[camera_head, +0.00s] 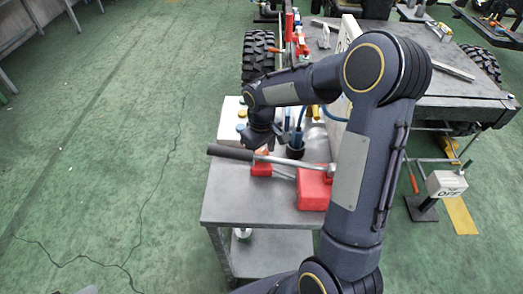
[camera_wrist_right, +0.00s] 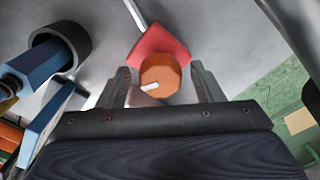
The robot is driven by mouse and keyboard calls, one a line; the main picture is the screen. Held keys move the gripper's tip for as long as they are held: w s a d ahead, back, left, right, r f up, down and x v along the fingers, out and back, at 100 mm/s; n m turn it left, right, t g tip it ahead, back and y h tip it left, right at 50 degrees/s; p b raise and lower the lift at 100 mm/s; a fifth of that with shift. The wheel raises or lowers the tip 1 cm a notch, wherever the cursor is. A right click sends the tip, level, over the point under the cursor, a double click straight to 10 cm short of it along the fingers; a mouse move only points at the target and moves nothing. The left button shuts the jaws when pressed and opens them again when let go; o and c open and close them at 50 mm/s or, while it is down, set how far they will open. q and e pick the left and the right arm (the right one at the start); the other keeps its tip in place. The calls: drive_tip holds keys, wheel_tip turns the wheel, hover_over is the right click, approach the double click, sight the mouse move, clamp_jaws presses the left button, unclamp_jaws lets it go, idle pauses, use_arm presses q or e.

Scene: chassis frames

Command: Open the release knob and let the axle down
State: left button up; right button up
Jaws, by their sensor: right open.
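An orange faceted knob (camera_wrist_right: 160,77) with a white pointer mark sits in front of a red part (camera_wrist_right: 157,44) in the right wrist view. My right gripper (camera_wrist_right: 163,88) is open, with one finger on each side of the knob; contact cannot be told. In the head view my right gripper (camera_head: 262,140) points down over the cart, above a small red part (camera_head: 262,169). The knob cannot be made out there. A red block (camera_head: 314,190) with a metal lever (camera_head: 290,161) and dark handle (camera_head: 228,152) stands beside it. The axle cannot be identified. My left gripper is out of view.
A grey cart top (camera_head: 240,205) has bare room at its front left. A dark cup (camera_head: 295,150) with blue-handled tools stands close to the right gripper and shows in the wrist view (camera_wrist_right: 72,40). A bench with black tyres (camera_head: 258,55) stands behind. Green floor is clear left.

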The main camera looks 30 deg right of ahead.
sight(262, 152)
wheel_tip(262, 152, up, 8)
drive_tip(key=shift+f, duration=0.1)
idle(0.4)
